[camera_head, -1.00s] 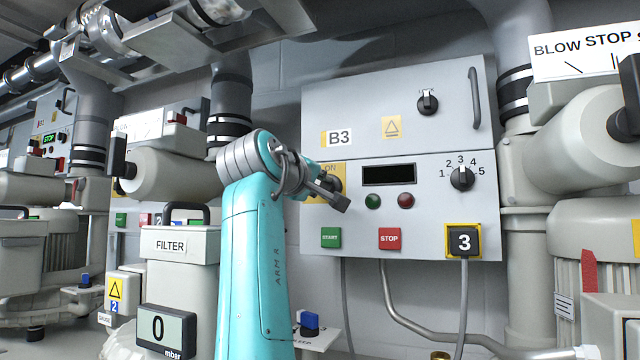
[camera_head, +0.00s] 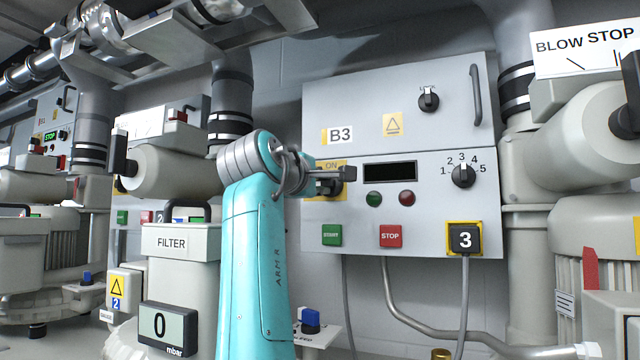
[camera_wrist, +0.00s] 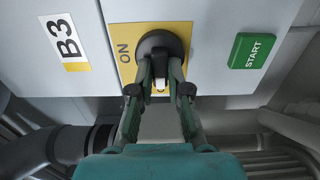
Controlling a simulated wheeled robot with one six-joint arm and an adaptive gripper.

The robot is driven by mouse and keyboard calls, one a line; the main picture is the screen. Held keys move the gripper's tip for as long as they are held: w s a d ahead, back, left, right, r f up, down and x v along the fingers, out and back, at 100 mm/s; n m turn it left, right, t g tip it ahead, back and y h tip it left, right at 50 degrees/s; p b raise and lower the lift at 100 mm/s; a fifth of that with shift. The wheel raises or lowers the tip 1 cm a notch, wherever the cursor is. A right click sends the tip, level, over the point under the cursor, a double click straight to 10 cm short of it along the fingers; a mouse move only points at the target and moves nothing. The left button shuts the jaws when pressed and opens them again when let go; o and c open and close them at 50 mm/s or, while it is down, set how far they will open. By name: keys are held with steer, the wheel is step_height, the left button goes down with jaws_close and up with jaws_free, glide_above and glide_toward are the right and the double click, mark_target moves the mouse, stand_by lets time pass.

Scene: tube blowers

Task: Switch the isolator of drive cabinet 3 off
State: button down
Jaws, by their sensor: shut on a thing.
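The drive cabinet marked B3 and 3 (camera_head: 432,215) is a grey two-part box in the middle of the head view. Its isolator is a black rotary switch (camera_wrist: 152,40) on a yellow plate (camera_wrist: 122,62) marked ON, at the cabinet's left edge. In the head view the plate (camera_head: 328,164) is partly hidden by my gripper (camera_head: 345,180). In the wrist view my gripper (camera_wrist: 160,84) is shut on the isolator's handle, with a finger on each side. A small white mark shows between the fingertips.
Beside the isolator are a dark display (camera_head: 389,173), green START (camera_head: 331,235) and red STOP (camera_head: 390,236) buttons, and a selector knob (camera_head: 463,175). A filter housing (camera_head: 180,270) stands left of my arm, and a blower (camera_head: 590,140) stands at right.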

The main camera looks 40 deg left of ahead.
steer(key=c, duration=1.1)
jaws_free()
steer(key=shift+f, duration=0.1)
steer(key=shift+s, duration=0.1)
steer(key=v, duration=1.1)
steer(key=shift+s+d, duration=0.15)
steer(key=shift+s, duration=0.2)
